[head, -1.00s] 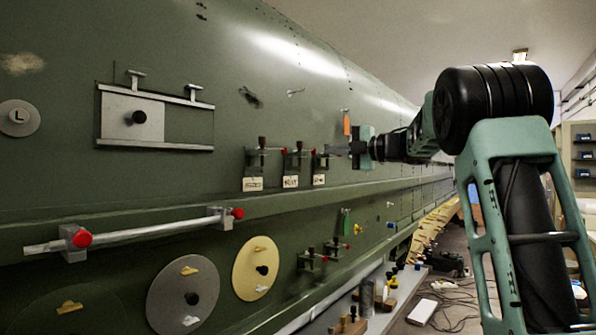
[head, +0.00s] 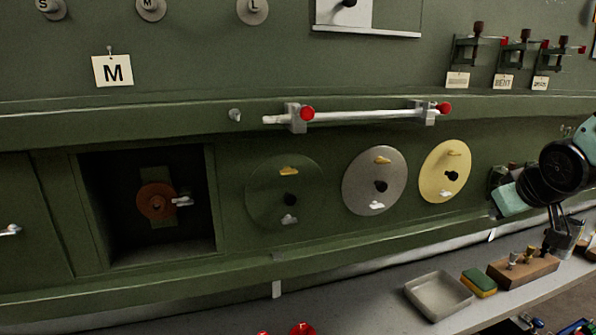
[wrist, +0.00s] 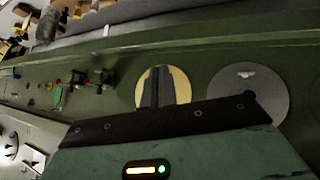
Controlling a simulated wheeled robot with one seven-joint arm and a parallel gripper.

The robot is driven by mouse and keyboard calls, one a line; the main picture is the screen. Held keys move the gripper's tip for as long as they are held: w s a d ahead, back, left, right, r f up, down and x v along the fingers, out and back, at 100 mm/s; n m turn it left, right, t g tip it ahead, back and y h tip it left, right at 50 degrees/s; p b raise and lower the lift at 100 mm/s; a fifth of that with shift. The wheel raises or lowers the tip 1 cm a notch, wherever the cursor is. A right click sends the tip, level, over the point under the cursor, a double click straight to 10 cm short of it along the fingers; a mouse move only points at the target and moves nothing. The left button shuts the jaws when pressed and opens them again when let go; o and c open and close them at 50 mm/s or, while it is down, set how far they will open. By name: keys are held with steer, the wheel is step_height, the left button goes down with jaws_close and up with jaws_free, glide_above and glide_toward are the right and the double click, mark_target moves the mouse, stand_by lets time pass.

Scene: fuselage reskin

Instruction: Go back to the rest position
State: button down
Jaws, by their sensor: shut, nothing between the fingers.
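My gripper (wrist: 158,75) shows in the wrist view with its dark fingers together and nothing between them. Behind the fingers is a yellow disc (wrist: 181,86) on the green panel, partly covered by them. A grey disc (wrist: 262,85) is to its right in that view. In the head view my arm is at the right edge, low beside the yellow disc (head: 444,171); its fingertips cannot be made out clearly there.
A rail with red-ended clamps (head: 365,115) runs above the discs. An open bay (head: 110,195) with a brown round part (head: 155,201) is at left. A grey tray (head: 438,296), a green-yellow sponge (head: 479,283) and a wooden block (head: 522,272) lie on the shelf below.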

steer(key=s+a+f+m+g+y, duration=0.1)
steer(key=s+a+f+g, duration=0.3)
steer(key=s, duration=0.4)
steer(key=s+a+f+m+g+y, duration=0.1)
steer(key=s+a+f+g, duration=0.1)
steer(key=s+a+f, duration=0.4)
steer(key=s+a+f+n+g+b, duration=0.2)
steer(key=s+a+n+b, duration=0.4)
steer(key=s+a, duration=0.8)
steer(key=shift+s+a+f+n+g, duration=0.3)
steer(key=shift+a+f+n, duration=0.25)
steer(key=shift+a+n, duration=0.55)
